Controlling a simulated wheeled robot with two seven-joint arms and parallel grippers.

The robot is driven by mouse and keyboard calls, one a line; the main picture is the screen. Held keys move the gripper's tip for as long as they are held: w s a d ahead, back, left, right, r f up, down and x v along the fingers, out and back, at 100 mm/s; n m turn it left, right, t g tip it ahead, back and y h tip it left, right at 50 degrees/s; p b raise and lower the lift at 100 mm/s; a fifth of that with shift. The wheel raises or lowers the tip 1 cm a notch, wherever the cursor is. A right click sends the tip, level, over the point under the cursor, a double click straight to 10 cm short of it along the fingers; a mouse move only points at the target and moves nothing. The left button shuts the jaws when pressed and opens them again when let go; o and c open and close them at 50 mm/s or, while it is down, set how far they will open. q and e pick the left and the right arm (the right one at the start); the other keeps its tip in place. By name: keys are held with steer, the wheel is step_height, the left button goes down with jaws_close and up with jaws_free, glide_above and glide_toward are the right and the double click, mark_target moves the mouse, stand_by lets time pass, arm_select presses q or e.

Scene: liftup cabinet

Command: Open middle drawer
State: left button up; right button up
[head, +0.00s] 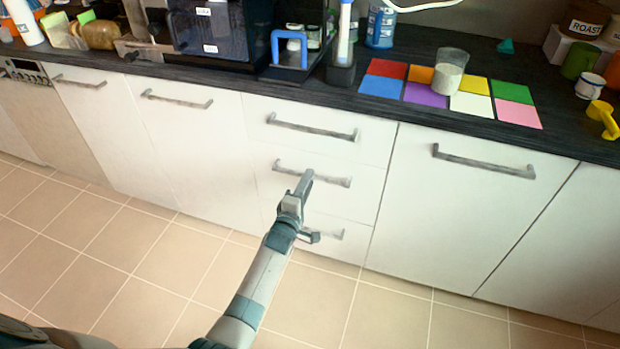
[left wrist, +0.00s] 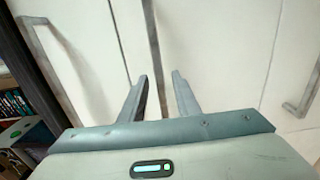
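The middle drawer (head: 266,185) is a white front in a stack of three, flush with its neighbours and closed. Its grey bar handle (head: 330,180) runs across the front. My left gripper (head: 306,175) reaches up to this handle and covers part of it. In the left wrist view the same handle (left wrist: 152,40) runs upright between the two fingers of my left gripper (left wrist: 162,80). The fingers stand apart with gaps beside the bar. Whether either finger touches the bar is not clear. My right gripper is not in view.
The top drawer handle (head: 312,129) is above and the bottom drawer handle (head: 325,228) below, partly behind my arm. A dark countertop (head: 560,135) overhangs the fronts, with coloured squares and a cup (head: 450,72) on it. The tiled floor (head: 310,300) in front is clear.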

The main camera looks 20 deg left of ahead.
arm_select(q)
steer(key=shift+w, duration=1.3)
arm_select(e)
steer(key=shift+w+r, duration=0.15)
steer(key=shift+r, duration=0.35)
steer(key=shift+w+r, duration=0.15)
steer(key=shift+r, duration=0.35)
arm_select(q)
steer(key=c, duration=0.7)
jaws_close()
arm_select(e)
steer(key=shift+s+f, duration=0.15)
arm_select(q)
steer(key=shift+s, duration=0.15)
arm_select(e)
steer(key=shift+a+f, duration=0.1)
